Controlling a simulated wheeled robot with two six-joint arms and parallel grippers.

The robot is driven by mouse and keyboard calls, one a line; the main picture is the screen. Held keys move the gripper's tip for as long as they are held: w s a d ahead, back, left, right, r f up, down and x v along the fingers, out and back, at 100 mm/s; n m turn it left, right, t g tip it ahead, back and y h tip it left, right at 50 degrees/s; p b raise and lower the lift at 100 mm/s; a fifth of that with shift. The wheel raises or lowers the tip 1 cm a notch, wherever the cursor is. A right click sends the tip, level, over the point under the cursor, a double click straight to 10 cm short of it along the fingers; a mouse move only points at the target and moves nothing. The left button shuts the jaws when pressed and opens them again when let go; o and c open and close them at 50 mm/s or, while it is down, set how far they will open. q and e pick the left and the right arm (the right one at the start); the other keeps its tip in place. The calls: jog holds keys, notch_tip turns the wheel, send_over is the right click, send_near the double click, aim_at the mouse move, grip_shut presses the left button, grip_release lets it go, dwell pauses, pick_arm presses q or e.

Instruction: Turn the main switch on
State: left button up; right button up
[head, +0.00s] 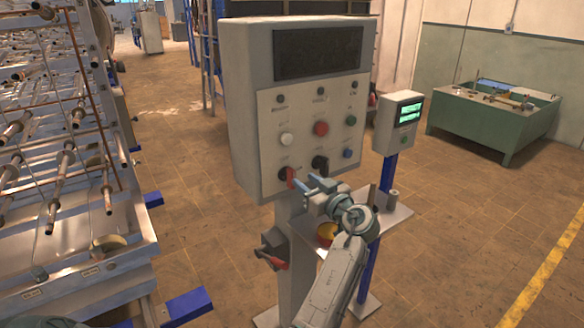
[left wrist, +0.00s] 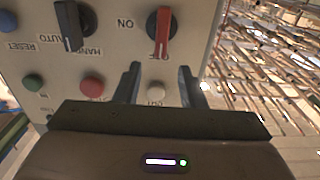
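The main switch, a red rotary handle (head: 290,174), sits at the lower left of the grey control cabinet's (head: 240,120) front panel. It also shows in the left wrist view, upside down, as a red handle (left wrist: 163,32) beside an "ON" label. The handle lies along the label's up-down direction. My left gripper (head: 303,183) is in front of the panel's lower edge. Its two fingers (left wrist: 160,72) are apart with nothing between them. The red handle lies just past the fingertips, roughly in line with the gap; contact cannot be told. My right gripper is not in view.
A black HAND/AUTO selector (left wrist: 72,25) is beside the red handle. Several coloured buttons, including a red one (head: 321,128), are on the panel. A small shelf (head: 385,218) and a green-screen box (head: 402,122) stand right of it. A metal rack (head: 70,150) stands left.

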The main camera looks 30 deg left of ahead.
aim_at(294, 173)
pick_arm(q)
jog(key=p+x, duration=0.2)
jog(key=x, duration=0.4)
jog(key=shift+a+r+p, duration=0.1)
jog(key=shift+r+p, duration=0.05)
jog(key=shift+p, duration=0.15)
jog(key=shift+w+a, duration=0.3)
jog(key=shift+a, duration=0.3)
jog(key=shift+c, duration=0.7)
grip_shut()
